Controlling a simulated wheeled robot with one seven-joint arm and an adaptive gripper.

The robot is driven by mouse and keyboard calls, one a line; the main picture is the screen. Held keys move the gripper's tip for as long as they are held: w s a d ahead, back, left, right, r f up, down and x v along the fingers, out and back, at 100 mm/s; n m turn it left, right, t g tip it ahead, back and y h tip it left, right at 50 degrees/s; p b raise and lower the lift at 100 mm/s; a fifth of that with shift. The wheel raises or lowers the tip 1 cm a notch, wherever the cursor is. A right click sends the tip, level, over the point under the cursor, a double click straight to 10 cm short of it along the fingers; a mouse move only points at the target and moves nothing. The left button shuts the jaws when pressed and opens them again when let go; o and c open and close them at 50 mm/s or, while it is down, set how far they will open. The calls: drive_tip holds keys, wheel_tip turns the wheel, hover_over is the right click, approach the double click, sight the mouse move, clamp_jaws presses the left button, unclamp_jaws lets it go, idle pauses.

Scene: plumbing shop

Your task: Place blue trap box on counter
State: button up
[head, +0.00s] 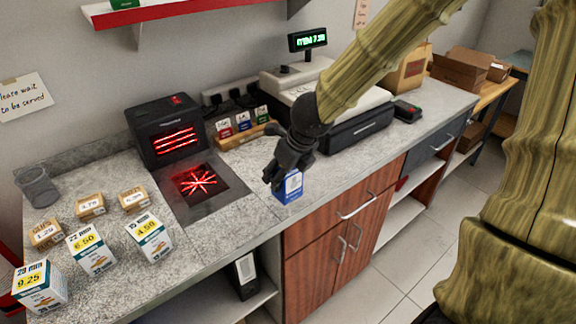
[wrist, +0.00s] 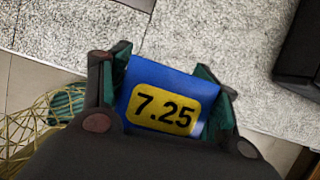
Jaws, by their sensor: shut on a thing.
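The blue trap box (head: 289,187) is in my gripper, over the front edge of the counter (head: 240,198) in the head view. In the wrist view, the blue box (wrist: 145,75) shows a yellow label reading 7.25 and sits between the two green-padded fingers. My gripper (wrist: 165,90) is shut on it. In the head view, my gripper (head: 284,175) is dark and covers the upper part of the box. I cannot tell whether the bottom of the box touches the counter.
A black scanner (head: 170,135) with a red-lit plate (head: 205,200) stands left of the box. Several priced boxes (head: 150,238) and a clear cup (head: 37,187) are at the left. A cash register (head: 350,125) is behind right. Bare counter lies between plate and box.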

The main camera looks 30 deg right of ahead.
drive_tip(key=shift+w+d+f+p, duration=0.9)
drive_tip(key=shift+w+d, duration=0.6)
drive_tip(key=shift+w, duration=0.55)
drive_tip(key=shift+w+d+f+p, duration=0.75)
drive_tip(key=shift+w+d+p, duration=0.3)
drive_tip(key=shift+w+d, duration=0.75)
drive_tip(key=shift+w+d+f+p, duration=0.9)
drive_tip(key=shift+w+d, duration=0.35)
drive_tip(key=shift+w, duration=1)
drive_tip(key=o, duration=1.2)
drive_tip(key=shift+v, duration=6.1)
drive_tip(key=shift+w, duration=0.1)
